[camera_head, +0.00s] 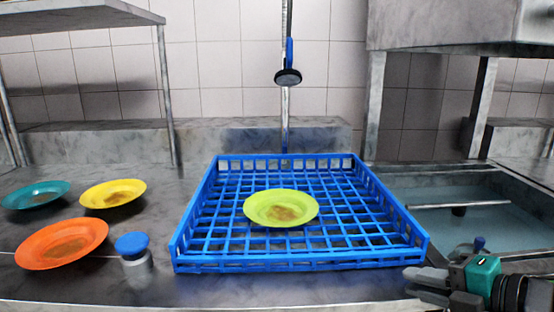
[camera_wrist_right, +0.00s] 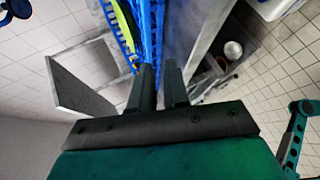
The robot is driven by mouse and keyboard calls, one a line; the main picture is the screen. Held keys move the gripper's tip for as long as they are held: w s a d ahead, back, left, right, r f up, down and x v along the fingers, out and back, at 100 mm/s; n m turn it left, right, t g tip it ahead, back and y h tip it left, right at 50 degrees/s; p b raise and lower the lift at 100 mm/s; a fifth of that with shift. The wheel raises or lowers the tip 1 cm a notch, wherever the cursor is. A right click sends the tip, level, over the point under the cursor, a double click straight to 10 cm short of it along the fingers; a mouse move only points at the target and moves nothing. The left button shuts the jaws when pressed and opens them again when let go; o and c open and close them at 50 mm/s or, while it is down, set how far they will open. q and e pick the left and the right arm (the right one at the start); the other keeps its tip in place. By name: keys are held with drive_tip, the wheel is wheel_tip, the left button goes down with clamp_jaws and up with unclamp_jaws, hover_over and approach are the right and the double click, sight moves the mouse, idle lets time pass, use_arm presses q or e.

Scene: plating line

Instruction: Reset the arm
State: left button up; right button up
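My right gripper (camera_head: 412,284) is at the lower right of the head view, beside the front right corner of the blue dish rack (camera_head: 300,264). Its two dark fingers point left and are apart, with nothing between them. The right wrist view also shows the open, empty fingers (camera_wrist_right: 160,72). A yellow-green plate (camera_head: 281,208) with a brown stain lies in the rack, clear of the gripper. My left gripper is in neither view.
Stained teal (camera_head: 36,195), yellow (camera_head: 112,194) and orange (camera_head: 62,244) plates lie on the counter at left. A blue-capped bottle (camera_head: 134,258) stands by the rack's left side. A water-filled sink (camera_head: 470,225) is at right. A sprayer (camera_head: 288,76) hangs behind the rack.

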drive_tip(key=s+a+f+m+g+h, duration=0.1)
drive_tip(key=s+a+f+m+h, duration=0.15)
drive_tip(key=f+m, duration=0.3)
drive_tip(key=s+a+f+m+g+h, duration=0.1)
drive_tip(key=s+a+f+m, duration=0.15)
drive_tip(key=f+m, duration=0.35)
drive_tip(key=s+d+f+m+g+h, duration=0.1)
drive_tip(key=s+f+m+g+h, duration=0.2)
drive_tip(key=s+m, duration=0.35)
drive_tip(key=s+d+f+m+g+h, duration=0.1)
drive_tip(key=s+d+f+m+g, duration=0.1)
drive_tip(key=s+f+m, duration=0.5)
use_arm(q)
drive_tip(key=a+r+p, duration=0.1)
drive_tip(key=p, duration=0.1)
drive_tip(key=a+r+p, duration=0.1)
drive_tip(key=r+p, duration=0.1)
drive_tip(key=p, duration=0.1)
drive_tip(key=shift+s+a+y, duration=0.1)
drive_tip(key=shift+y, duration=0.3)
use_arm(e)
drive_tip(key=w+a+f+n+t+y, duration=0.1)
drive_tip(key=w+a+f+n+t, duration=0.1)
drive_tip(key=w+t, duration=0.5)
drive_tip(key=shift+a+f+n+y, duration=0.3)
drive_tip(key=shift+a+n+y, duration=0.05)
drive_tip(key=shift+a+n, duration=0.2)
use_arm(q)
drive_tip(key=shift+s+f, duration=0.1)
